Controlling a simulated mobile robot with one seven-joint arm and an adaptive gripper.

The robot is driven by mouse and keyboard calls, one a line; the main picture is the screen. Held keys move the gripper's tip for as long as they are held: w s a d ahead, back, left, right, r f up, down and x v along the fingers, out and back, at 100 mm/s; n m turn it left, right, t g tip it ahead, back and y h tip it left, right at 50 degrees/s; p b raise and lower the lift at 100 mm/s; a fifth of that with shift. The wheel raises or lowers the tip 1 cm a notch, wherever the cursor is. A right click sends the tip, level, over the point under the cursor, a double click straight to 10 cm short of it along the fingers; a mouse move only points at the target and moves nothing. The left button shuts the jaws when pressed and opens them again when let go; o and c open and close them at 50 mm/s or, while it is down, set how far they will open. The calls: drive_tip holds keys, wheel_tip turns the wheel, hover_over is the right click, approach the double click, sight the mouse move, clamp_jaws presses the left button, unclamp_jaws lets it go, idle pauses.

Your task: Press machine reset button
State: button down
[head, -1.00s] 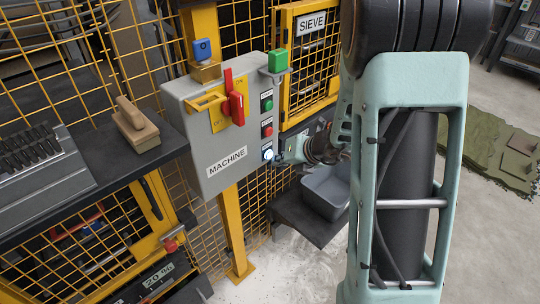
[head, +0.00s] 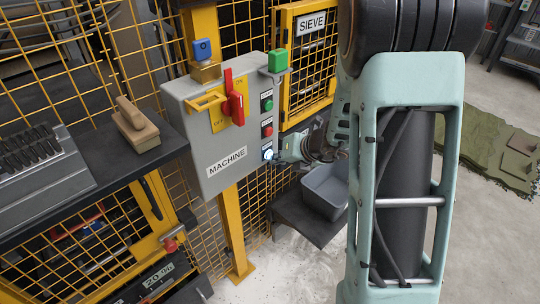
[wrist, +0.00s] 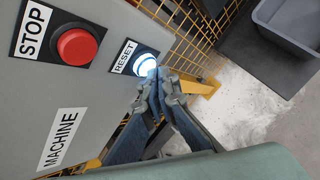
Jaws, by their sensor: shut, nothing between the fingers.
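The grey machine panel (head: 215,135) hangs on a yellow post and carries a "MACHINE" label. The reset button glows white-blue in the head view (head: 267,154) and in the wrist view (wrist: 145,64), beside its "RESET" label (wrist: 123,57). My gripper (wrist: 157,80) is shut and empty, its fingertips at the lower right edge of the lit button and overlapping it in the wrist view. I cannot tell whether they touch it. In the head view my gripper (head: 277,156) is right against the panel's right side at the button.
A red stop button (wrist: 77,46) sits beside the reset button. A green button (head: 266,105) and a red switch handle (head: 234,98) are higher on the panel. A grey bin (head: 326,190) stands on a dark shelf below my arm. Yellow mesh fencing (head: 305,95) stands behind.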

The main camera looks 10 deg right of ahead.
drive_tip(key=shift+w+a, duration=0.25)
drive_tip(key=shift+w, duration=0.1)
idle(0.6)
drive_tip(key=shift+s+d, duration=0.5)
drive_tip(key=shift+s, duration=0.2)
drive_tip(key=s+d, duration=0.1)
drive_tip(key=s, duration=0.1)
drive_tip(key=s+d, duration=0.2)
drive_tip(key=shift+b, duration=0.3)
idle(0.7)
